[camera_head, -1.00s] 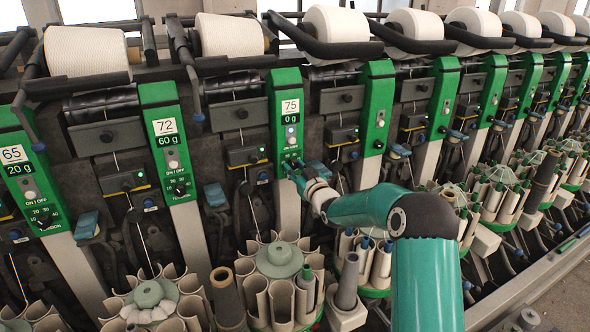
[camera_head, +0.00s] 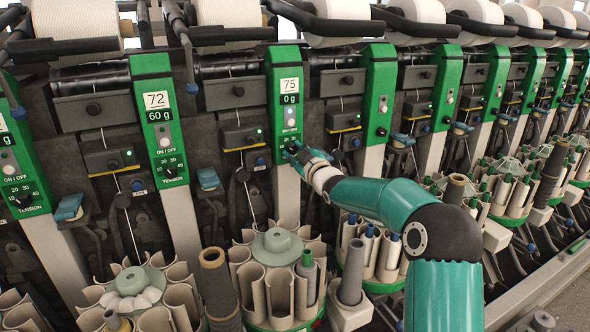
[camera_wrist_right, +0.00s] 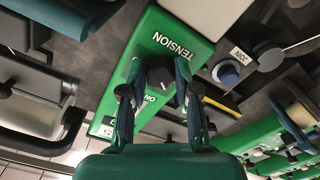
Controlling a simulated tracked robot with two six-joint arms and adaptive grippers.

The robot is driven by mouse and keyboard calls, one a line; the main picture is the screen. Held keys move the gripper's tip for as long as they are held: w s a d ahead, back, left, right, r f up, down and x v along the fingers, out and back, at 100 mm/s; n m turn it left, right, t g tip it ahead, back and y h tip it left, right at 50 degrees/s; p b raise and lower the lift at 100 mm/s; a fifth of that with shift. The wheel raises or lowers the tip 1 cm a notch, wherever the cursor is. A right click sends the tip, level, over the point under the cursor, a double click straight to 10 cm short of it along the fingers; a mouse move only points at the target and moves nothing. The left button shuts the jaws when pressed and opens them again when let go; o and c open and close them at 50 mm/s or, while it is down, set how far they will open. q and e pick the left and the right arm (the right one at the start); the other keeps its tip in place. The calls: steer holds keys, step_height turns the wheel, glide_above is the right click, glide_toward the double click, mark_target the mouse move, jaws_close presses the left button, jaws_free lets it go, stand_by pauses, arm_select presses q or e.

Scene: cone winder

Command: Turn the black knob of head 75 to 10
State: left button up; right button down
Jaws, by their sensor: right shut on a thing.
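Head 75 is the green panel (camera_head: 282,62) with a "75" label and a "0 g" label, in the middle of the head view. My right gripper (camera_head: 290,151) is at the lower part of this panel, where it hides the knob and most of the scale. In the right wrist view, the black knob (camera_wrist_right: 160,72) sits between the two fingertips of my right gripper (camera_wrist_right: 158,76), beside the word TENSION. The fingers are shut on it from both sides. Which number the knob points at cannot be read. My left gripper is not in view.
Head 72 (camera_head: 155,110), marked "60 g", stands to the left with its own knob. A blue button (camera_wrist_right: 226,73) is beside the panel in the wrist view. Bobbin magazines (camera_head: 275,265) stand below the heads. White cones (camera_head: 335,22) sit above.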

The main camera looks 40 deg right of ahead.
steer(key=n+b, duration=0.2)
steer(key=shift+a+f+n+b, duration=0.1)
steer(key=shift+f+n+b, duration=0.2)
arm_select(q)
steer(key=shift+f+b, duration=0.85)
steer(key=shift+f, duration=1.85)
arm_select(e)
steer(key=shift+r+n, duration=0.1)
steer(key=shift+n, duration=0.9)
steer(key=c, duration=0.8)
jaws_free()
steer(key=shift+c, duration=0.2)
steer(key=shift+r, duration=0.1)
steer(key=shift+s, duration=0.1)
